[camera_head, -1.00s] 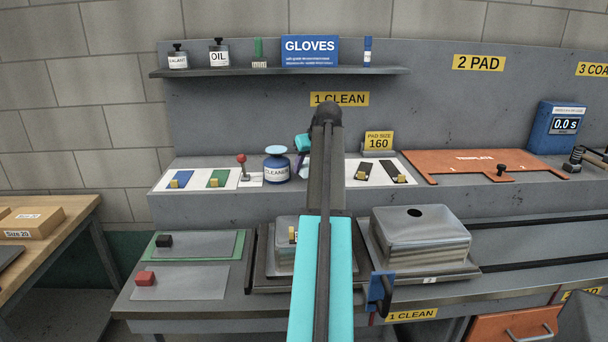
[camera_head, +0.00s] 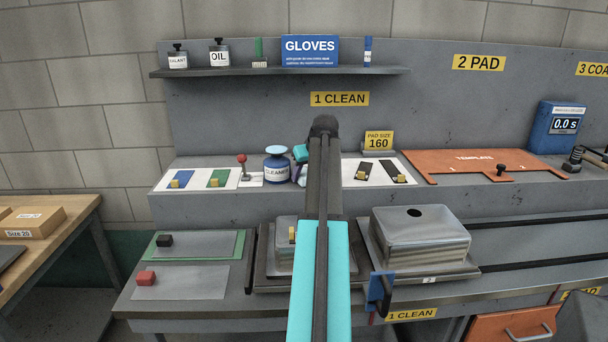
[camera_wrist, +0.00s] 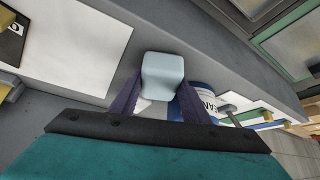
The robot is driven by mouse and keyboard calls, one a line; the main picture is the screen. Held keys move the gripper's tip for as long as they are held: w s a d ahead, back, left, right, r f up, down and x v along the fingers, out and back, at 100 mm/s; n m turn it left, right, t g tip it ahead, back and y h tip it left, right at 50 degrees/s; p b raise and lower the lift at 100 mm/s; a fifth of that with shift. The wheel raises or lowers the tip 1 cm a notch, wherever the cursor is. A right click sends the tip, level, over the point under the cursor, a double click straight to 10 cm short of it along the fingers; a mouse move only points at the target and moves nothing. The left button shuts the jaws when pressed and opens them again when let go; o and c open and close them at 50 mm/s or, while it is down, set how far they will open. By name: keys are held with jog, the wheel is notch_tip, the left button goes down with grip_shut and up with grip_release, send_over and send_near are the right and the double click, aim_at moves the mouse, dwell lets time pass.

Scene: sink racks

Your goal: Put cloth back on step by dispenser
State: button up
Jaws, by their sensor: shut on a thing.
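The cloth (camera_wrist: 163,72) is a light-blue folded pad in the wrist view, between the two dark purple fingers of my gripper (camera_wrist: 160,88). My gripper is shut on it. In the head view my gripper (camera_head: 302,172) is low over the step (camera_head: 330,205), just right of the dispenser, partly behind my arm. I cannot make out the cloth there. The dispenser (camera_head: 277,169) is a blue can with a CLEANER label and a light-blue top. It also shows in the wrist view (camera_wrist: 206,101), beside the right finger. I cannot tell whether the cloth touches the step.
A red-knobbed lever (camera_head: 242,167) stands left of the dispenser. A shelf (camera_head: 270,72) with bottles and a GLOVES box is above.

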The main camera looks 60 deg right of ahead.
jog(key=o, duration=1)
jog(key=shift+f, duration=0.1)
jog(key=v, duration=1.2)
jog(key=shift+b, duration=0.35)
jog(key=shift+r, duration=0.25)
